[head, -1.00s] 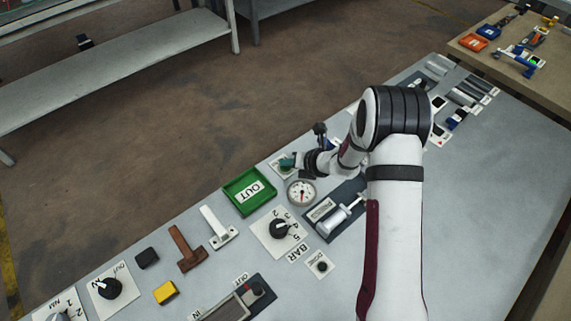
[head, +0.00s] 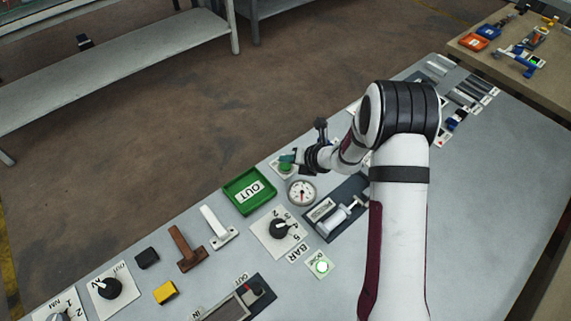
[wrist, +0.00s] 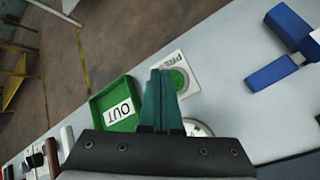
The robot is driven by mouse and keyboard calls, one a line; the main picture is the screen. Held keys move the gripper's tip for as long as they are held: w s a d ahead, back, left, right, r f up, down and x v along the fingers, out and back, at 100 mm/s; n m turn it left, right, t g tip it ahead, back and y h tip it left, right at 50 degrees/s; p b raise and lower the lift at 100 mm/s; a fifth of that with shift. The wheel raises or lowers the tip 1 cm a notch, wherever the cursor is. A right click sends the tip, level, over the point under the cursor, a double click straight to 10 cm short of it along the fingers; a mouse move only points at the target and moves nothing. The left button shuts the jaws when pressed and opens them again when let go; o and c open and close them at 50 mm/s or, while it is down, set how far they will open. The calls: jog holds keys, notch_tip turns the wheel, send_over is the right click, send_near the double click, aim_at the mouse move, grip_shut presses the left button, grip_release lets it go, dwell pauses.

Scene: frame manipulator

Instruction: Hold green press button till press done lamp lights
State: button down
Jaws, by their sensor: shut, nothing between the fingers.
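The green press button (head: 285,167) sits on a white plate beyond the gauge. It also shows in the wrist view (wrist: 177,79), round and green on a plate marked PRESS, partly behind the fingers. My gripper (head: 288,158) is shut and empty, its green fingertips (wrist: 159,74) above and beside the button. The green button looks uncovered in the head view, so the fingers seem apart from it, though exact contact cannot be told. The done lamp (head: 322,266) glows bright green-white on its small plate near the front.
The green OUT tray (head: 248,191) is left of the button. The pressure gauge (head: 301,192), the BAR knob (head: 279,229) and the press cylinder (head: 341,214) stand close by. A blue block (wrist: 272,73) is at the right in the wrist view.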

aim_at(288, 169)
jog(key=shift+r, duration=2.5)
jog(key=shift+r, duration=0.15)
jog(key=s+a+r+n+g+y, duration=0.1)
jog(key=s+r+n+g, duration=0.2)
jog(key=s+r+n, duration=1)
jog(key=s+d+n+g+h, duration=0.1)
jog(key=s+d+n+h, duration=0.1)
jog(key=s+d+n, duration=0.2)
jog(key=s+d+n+g+h, duration=0.1)
jog(key=s+d+n+h, duration=0.1)
jog(key=s+n, duration=0.4)
jog(key=s+d+n+g+h, duration=0.1)
jog(key=s+d+n, duration=0.4)
jog(key=s, duration=0.7)
jog(key=shift+s+d+r+n+h, duration=0.35)
jog(key=shift+n+h, duration=0.25)
jog(key=shift+h, duration=0.1)
